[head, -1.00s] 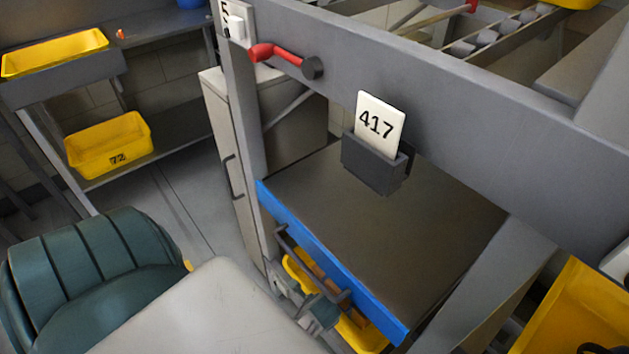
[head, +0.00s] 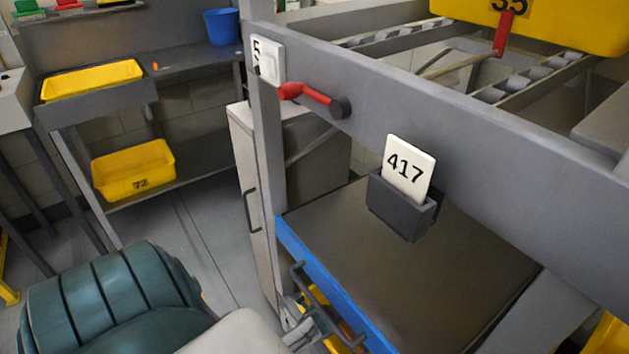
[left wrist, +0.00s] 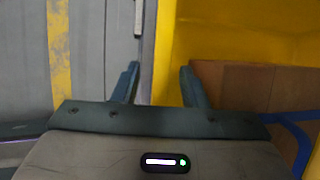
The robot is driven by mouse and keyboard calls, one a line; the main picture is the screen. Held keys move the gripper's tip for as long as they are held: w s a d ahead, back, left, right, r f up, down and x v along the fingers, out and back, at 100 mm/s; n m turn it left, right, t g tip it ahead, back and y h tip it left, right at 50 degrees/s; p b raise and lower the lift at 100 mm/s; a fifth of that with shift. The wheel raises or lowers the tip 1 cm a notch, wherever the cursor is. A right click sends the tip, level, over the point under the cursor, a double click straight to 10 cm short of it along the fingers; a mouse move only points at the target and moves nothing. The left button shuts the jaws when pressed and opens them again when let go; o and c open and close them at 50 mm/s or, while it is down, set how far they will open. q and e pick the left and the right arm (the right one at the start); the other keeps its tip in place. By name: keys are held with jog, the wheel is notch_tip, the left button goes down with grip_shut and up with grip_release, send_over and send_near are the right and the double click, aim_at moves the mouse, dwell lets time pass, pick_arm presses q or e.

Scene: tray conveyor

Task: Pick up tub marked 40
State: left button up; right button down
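No tub reading 40 can be made out. A yellow tub marked 72 (head: 134,170) sits on the low shelf at the left in the head view. Another yellow tub (head: 560,22), whose cut-off label seems to read 35, is at the top right on the conveyor. My right gripper is not in view.
A yellow tray (head: 92,80) and blue bucket (head: 221,27) are on the left bench. A brown box (left wrist: 235,85) shows in the wrist view.

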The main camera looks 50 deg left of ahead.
pick_arm(q)
grip_shut()
jog(key=shift+w+r, duration=0.15)
jog(key=shift+w, duration=0.05)
jog(key=shift+s+r+p, duration=0.2)
jog(key=shift+r+p, duration=0.95)
jog(key=shift+p, duration=0.55)
jog(key=shift+r+p, duration=0.4)
jog(key=shift+r, duration=0.05)
jog(key=shift+w+r+p, duration=0.1)
jog(key=shift+r+p, duration=0.75)
jog(key=shift+p, duration=0.1)
